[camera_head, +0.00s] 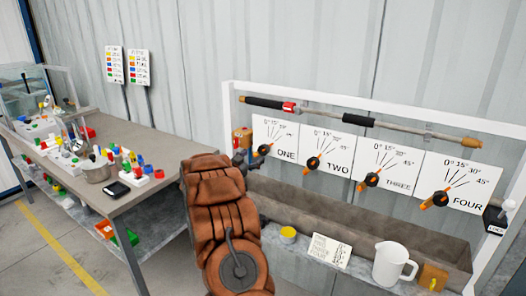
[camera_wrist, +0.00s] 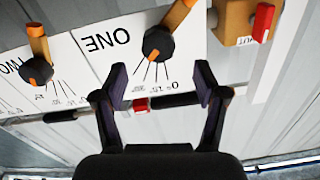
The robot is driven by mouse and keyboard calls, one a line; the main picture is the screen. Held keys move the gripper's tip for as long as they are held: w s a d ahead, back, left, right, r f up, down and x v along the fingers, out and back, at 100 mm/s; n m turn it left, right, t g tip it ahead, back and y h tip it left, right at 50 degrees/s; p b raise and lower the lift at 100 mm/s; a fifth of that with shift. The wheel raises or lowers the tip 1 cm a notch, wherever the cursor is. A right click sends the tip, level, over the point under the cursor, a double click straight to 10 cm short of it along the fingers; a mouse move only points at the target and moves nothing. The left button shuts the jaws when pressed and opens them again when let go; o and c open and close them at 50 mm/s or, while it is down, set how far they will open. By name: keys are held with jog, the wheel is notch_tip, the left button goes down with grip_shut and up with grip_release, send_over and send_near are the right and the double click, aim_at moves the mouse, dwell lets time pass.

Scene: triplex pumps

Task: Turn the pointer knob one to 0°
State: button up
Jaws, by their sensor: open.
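Pointer knob one (camera_head: 264,150) is a black round knob with an orange handle on the white panel marked ONE (camera_head: 287,135). In the wrist view, which is upside down, knob one (camera_wrist: 157,43) has its long orange handle toward the upper right. Its short orange tip points down toward the scale lines, off the 0° mark (camera_wrist: 175,87); I cannot tell the exact angle. My gripper (camera_wrist: 160,84) is open and empty, its two dark fingers apart below the knob in that view. In the head view my gripper (camera_head: 241,158) is just left of knob one, partly hidden by my arm.
Knobs two (camera_head: 313,163), three (camera_head: 372,180) and four (camera_head: 440,198) stand to the right. A pipe with black grips (camera_head: 345,118) runs above the panels. A trough (camera_head: 400,237) lies below, with a white jug (camera_head: 392,263) in front. A cluttered table (camera_head: 150,150) is left.

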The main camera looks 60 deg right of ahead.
aim_at(262, 151)
jog(key=shift+s+d+r, duration=0.1)
jog(key=shift+s+d, duration=0.05)
jog(key=shift+d, duration=0.45)
jog(key=shift+w+d+p, duration=0.2)
jog(key=shift+d+p, duration=1)
jog(key=shift+d, duration=2.1)
grip_shut()
